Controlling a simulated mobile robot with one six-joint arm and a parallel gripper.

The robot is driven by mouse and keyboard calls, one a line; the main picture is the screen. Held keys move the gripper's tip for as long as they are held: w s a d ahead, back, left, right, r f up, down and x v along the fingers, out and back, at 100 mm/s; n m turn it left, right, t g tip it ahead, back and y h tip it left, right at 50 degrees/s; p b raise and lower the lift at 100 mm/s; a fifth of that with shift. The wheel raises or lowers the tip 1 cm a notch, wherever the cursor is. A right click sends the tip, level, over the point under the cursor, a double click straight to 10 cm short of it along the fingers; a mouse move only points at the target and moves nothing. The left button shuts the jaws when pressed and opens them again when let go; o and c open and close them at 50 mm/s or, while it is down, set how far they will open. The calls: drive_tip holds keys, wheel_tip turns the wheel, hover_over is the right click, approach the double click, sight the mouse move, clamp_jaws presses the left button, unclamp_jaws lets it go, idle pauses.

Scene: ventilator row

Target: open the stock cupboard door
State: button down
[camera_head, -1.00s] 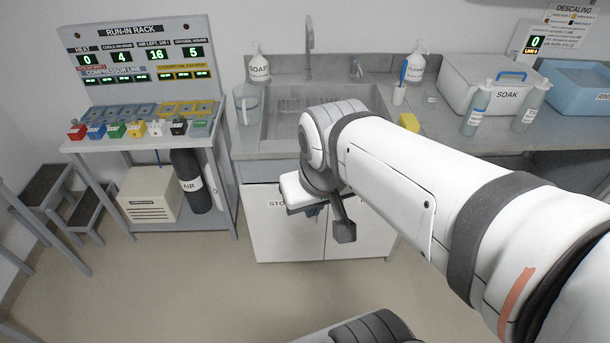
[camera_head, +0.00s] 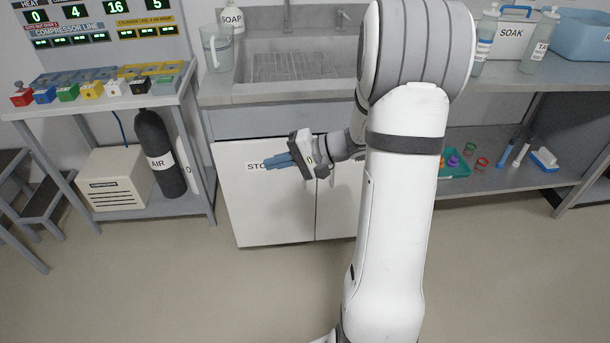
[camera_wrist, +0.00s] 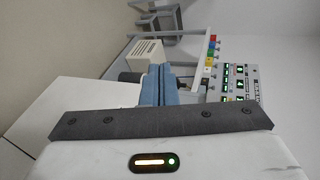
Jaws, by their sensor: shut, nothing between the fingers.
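The stock cupboard is the white two-door unit under the sink. The right door (camera_head: 335,205) is mostly hidden by my arm. Both look flush or nearly so; I cannot tell whether the left one is slightly ajar. My gripper (camera_head: 268,162) is shut and empty, its blue fingers pointing left across the upper left door. In the wrist view the shut fingers (camera_wrist: 157,84) extend beside a white panel (camera_wrist: 75,97), apparently the cupboard front. I cannot tell whether they touch it.
The run-in rack's bench (camera_head: 110,108) stands left of the cupboard, with a black air cylinder (camera_head: 160,155) and a cream box (camera_head: 115,180) on its lower shelf. Right of the cupboard is a low shelf (camera_head: 480,182) with small items. The floor in front is clear.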

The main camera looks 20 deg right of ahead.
drive_tip(key=w+d+f+m+t+h+b, duration=0.3)
drive_tip(key=w+d+f+m+t+b, duration=0.15)
drive_tip(key=d+f, duration=0.7)
drive_tip(key=w+d+f+m+t+h+b, duration=0.3)
drive_tip(key=d+f+t+b, duration=0.3)
drive_tip(key=d+f, duration=0.5)
drive_tip(key=a+b+x, duration=0.1)
drive_tip(key=b+x, duration=0.1)
drive_tip(key=x, duration=0.8)
drive_tip(key=shift+a+f, duration=0.3)
drive_tip(key=shift+f, duration=0.1)
